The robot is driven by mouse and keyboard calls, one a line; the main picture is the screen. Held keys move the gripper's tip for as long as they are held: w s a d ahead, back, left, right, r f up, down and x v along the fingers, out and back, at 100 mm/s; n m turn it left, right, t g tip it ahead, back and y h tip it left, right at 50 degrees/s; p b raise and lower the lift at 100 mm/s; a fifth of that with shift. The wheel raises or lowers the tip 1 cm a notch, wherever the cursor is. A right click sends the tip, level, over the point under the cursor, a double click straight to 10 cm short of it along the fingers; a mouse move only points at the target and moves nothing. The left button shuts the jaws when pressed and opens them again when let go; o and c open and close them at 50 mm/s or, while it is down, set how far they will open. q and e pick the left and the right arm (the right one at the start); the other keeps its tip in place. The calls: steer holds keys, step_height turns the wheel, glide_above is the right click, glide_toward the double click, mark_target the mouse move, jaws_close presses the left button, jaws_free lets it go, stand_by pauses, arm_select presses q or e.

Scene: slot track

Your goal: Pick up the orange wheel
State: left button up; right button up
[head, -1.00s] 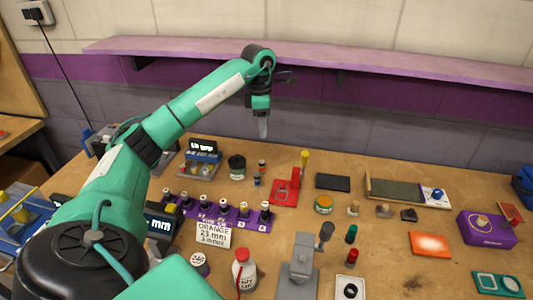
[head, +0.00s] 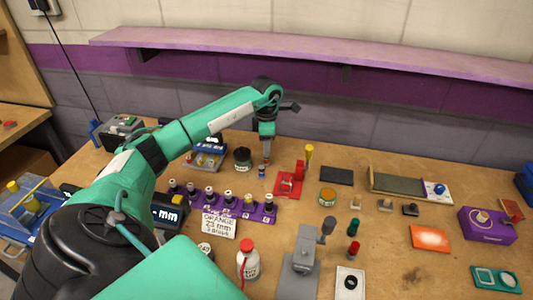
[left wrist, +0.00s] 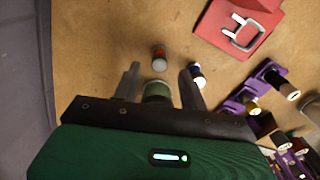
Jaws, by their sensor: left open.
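My left gripper (head: 266,152) hangs pointing down over the back middle of the bench. In the left wrist view the gripper (left wrist: 163,75) is open, its two fingers apart.
A purple rack (head: 228,207) with several small rollers is in front, with a sign reading orange 23 mm (head: 219,226). A purple shelf (head: 330,47) runs along the wall.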

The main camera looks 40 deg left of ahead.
mark_target(266, 159)
arm_select(q)
steer(key=shift+f, duration=1.5)
steer(key=shift+c, duration=0.6)
jaws_close()
arm_select(e)
steer(key=shift+s+a, duration=0.2)
steer(key=shift+s, duration=0.15)
